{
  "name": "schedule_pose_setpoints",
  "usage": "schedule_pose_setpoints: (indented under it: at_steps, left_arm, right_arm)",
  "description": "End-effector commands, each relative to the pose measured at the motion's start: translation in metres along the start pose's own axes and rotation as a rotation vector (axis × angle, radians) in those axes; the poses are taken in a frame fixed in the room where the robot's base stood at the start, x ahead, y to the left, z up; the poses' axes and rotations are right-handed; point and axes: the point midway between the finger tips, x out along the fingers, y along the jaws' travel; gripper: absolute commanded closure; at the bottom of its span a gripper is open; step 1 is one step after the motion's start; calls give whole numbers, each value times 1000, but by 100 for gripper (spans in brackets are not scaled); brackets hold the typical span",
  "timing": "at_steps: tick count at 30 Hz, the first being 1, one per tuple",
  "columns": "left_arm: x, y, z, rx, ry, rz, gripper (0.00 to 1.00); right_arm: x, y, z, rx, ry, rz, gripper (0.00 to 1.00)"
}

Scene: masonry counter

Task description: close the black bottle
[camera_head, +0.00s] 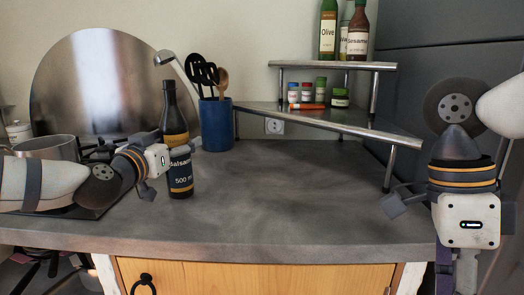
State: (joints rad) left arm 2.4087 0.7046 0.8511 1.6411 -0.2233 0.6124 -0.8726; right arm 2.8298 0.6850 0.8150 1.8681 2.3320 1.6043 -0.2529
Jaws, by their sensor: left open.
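The black bottle (180,185) stands upright on the counter, left of centre. It has a yellow band and a label reading "Balsam" and "500 ml". Its neck rises above my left gripper; the top is dark and too small to tell whether a cap is on it. No loose cap can be made out. My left gripper (174,163) is open at the bottle's middle, hiding part of its left side. I cannot tell whether the fingers touch it. My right gripper (457,275) hangs low at the right edge, away from the bottle, its fingers partly out of view.
A blue utensil holder (217,125) stands close behind the bottle. A metal corner shelf (330,119) carries spice jars and bottles at the back right. A pot (48,148) is on the left behind my arm. The counter's middle and front right (300,200) are clear.

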Motion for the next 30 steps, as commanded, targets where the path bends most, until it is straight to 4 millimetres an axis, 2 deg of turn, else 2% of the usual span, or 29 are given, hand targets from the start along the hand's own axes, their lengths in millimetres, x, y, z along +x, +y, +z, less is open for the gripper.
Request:
schedule_pose_setpoints:
  at_steps: [5, 6, 15, 25, 30]
  left_arm:
    - [0, 0, -1, 0, 1, 0, 26]
    - [0, 0, -1, 0, 1, 0, 31]
    - [-1, 0, -1, 0, 1, 0, 99]
    - [-1, 0, -8, 2, 7, -1, 100]
    - [-1, 0, -32, 4, 12, 0, 100]
  right_arm:
    - [-1, 0, 0, 0, 0, -1, 80]
    - [-1, 0, 0, 0, 0, -1, 80]
    - [-1, 0, 0, 0, 0, -1, 80]
    - [-2, 1, -1, 0, -2, -4, 80]
    - [-12, 4, -3, 2, -10, -17, 80]
